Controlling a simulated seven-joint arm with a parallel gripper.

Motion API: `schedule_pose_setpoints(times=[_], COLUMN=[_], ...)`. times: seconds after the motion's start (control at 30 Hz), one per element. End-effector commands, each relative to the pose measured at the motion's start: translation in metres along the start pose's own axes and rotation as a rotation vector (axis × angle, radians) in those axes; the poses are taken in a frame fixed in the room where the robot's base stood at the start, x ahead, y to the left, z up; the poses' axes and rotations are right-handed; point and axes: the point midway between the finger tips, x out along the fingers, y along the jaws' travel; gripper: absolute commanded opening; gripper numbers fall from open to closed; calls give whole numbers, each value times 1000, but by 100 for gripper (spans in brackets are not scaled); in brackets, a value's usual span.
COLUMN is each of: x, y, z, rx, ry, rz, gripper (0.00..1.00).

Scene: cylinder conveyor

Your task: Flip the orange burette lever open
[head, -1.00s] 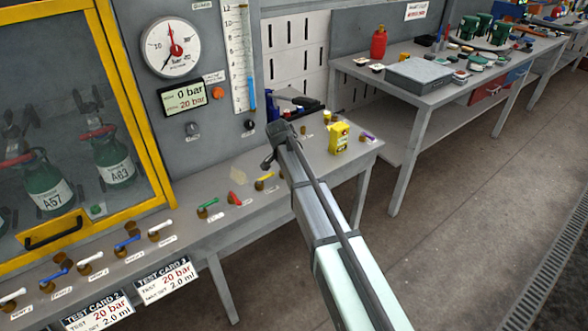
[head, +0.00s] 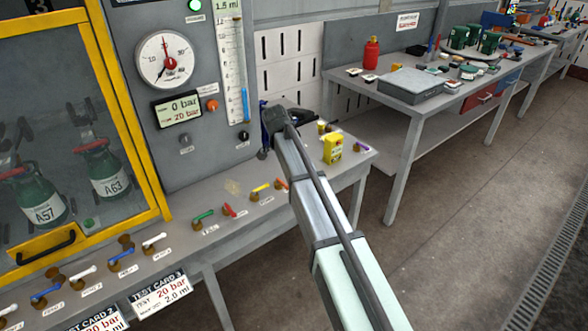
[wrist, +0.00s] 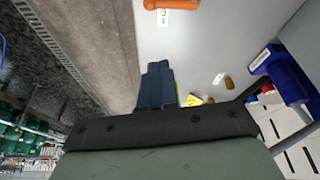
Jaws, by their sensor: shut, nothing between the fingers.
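The orange lever (head: 281,184) sits on the bench in the head view, close beside my arm, at the right end of a row of coloured levers. In the wrist view an orange lever (wrist: 178,4) lies crosswise at the top edge, partly cut off, with a white label below it. My gripper (wrist: 158,66) shows as blue-grey fingers, shut and empty, pointing up the picture below the lever with a clear gap. In the head view the end of my arm is over the bench beyond the lever, and the fingers are not clearly seen.
Yellow (head: 261,189), red (head: 229,209) and green (head: 203,215) levers stand left of the orange one. A yellow box (head: 333,149) and a purple lever (head: 360,147) stand to the right. The panel with the gauge (head: 165,60) rises behind.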

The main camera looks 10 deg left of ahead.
Motion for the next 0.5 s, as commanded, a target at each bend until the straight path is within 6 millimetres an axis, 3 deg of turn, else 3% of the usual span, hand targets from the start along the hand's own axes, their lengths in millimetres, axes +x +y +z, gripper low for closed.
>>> schedule_pose_setpoints(times=[0.2,0.5], x=[-19,-23], y=[-2,-2], z=[0,0], rx=[0,0], ry=[0,1], rz=[0,0], gripper=[0,0])
